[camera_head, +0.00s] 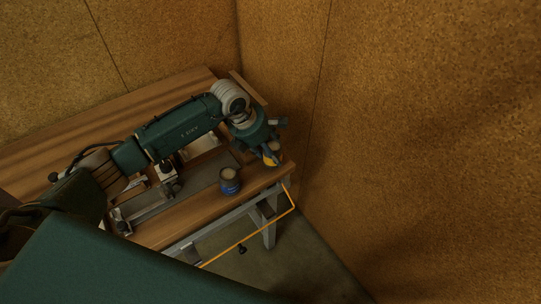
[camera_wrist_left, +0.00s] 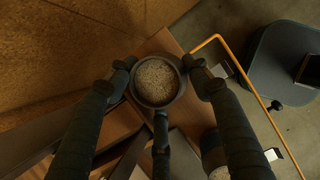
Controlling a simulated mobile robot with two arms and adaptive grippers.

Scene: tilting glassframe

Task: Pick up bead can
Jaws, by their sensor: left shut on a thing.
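The bead can (camera_wrist_left: 157,81) is dark and round, with pale grains inside, seen from above in the left wrist view. The fingers of my left gripper (camera_wrist_left: 157,85) are closed around its rim from several sides. In the head view, my left gripper (camera_head: 270,146) is at the right end of the table, and the can's yellow side (camera_head: 271,159) shows below the fingers. Whether it touches the tabletop is unclear. My right gripper is not in view.
A second can (camera_head: 230,181), dark with a blue band, stands near the table's front edge; it shows partly behind a finger in the wrist view (camera_wrist_left: 213,155). The wooden table (camera_head: 185,221) has an orange bar (camera_head: 293,199) at its front right. Brown walls stand close behind and right.

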